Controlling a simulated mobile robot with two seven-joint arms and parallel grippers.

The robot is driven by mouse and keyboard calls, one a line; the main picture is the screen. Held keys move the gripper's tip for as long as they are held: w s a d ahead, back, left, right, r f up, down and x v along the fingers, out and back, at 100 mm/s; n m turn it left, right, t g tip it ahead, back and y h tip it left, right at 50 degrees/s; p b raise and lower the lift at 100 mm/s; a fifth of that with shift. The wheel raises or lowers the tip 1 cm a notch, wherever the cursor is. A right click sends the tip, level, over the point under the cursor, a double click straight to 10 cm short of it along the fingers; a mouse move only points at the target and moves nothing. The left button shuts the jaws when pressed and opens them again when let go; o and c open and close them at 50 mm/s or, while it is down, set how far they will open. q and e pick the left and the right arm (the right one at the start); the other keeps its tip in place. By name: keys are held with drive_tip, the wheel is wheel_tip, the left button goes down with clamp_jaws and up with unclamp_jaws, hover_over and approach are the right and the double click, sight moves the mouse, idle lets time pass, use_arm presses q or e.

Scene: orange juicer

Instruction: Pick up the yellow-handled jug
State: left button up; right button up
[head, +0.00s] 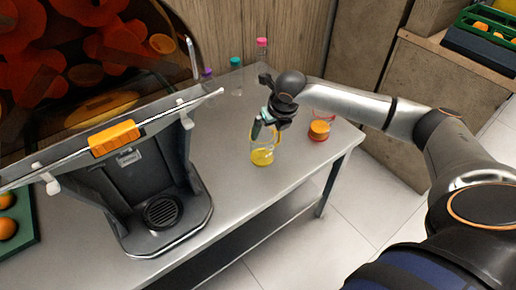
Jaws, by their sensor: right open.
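The yellow-handled jug (262,154) is a clear vessel with yellow liquid at its bottom. It stands upright on the metal table (228,192), right of the juicer. My right gripper (263,122) is open at the jug's upper part, with its fingers pointing down. The gripper covers part of the jug's top and handle, and I cannot tell whether the fingers touch it. My left gripper is not in the head view.
The dark juicer (172,232) with an orange latch stands on the left. An orange-topped container (319,130) stands right of the jug. Bottles with purple, teal (236,63) and pink caps (262,43) stand behind. The table's front edge is clear.

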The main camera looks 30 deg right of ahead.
sight(266, 138)
drive_tip(key=b+x, duration=0.1)
drive_tip(key=x, duration=0.6)
drive_tip(key=b+x, duration=0.1)
drive_tip(key=x, duration=0.2)
drive_tip(key=shift+f, duration=0.3)
drive_tip(key=shift+w+f, duration=0.35)
drive_tip(key=shift+f, duration=0.15)
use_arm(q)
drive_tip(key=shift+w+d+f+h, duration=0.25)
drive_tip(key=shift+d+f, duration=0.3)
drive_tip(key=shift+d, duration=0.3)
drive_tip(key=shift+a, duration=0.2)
use_arm(e)
drive_tip(key=c, duration=1.1)
